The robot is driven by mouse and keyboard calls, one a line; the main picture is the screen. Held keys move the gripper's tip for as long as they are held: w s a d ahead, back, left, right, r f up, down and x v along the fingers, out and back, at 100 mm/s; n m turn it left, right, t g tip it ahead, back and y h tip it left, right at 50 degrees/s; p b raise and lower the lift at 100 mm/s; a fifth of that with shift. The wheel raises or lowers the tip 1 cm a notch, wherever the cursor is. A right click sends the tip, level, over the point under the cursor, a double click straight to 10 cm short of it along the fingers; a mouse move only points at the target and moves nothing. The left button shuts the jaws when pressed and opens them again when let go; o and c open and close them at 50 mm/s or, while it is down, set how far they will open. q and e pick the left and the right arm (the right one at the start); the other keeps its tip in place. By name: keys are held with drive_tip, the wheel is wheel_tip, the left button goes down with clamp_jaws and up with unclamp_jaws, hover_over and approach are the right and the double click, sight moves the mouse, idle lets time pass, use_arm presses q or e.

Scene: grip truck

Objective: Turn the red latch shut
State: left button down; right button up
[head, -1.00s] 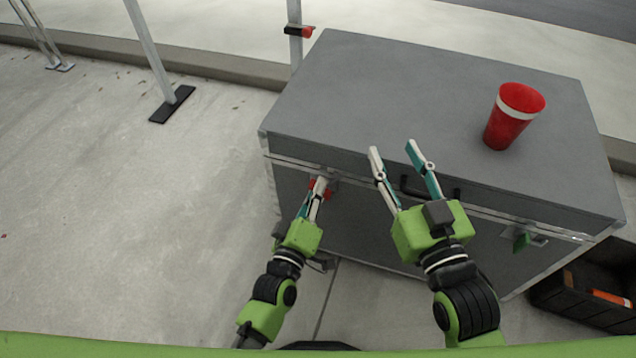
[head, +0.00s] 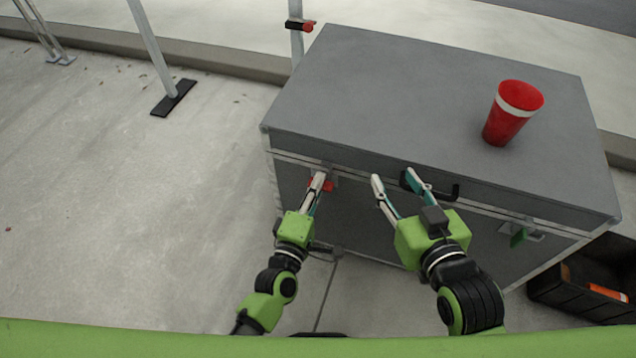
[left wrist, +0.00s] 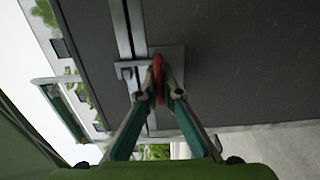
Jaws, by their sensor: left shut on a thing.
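The red latch (head: 328,185) is on the front of the grey case (head: 430,90), near its left end, just below the lid seam. My left gripper (head: 321,180) is shut on it and partly hides it in the head view. In the left wrist view the red latch (left wrist: 158,72) stands between the fingertips of my left gripper (left wrist: 158,92), beside a metal catch on the seam. My right gripper (head: 394,177) is open with nothing between its fingers, close to the black handle (head: 440,190) on the case's front.
A red cup (head: 508,115) with a white band stands on the lid. A black crate (head: 575,299) lies on the floor at right. The floor at left is mostly clear, apart from posts (head: 150,50).

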idle(0.3)
use_arm(q)
drive_tip(key=c, duration=2.2)
unclamp_jaws()
drive_tip(key=shift+s, duration=0.1)
drive_tip(key=v, duration=1.1)
drive_tip(key=shift+s+a, duration=0.15)
drive_tip(key=shift+s, duration=0.2)
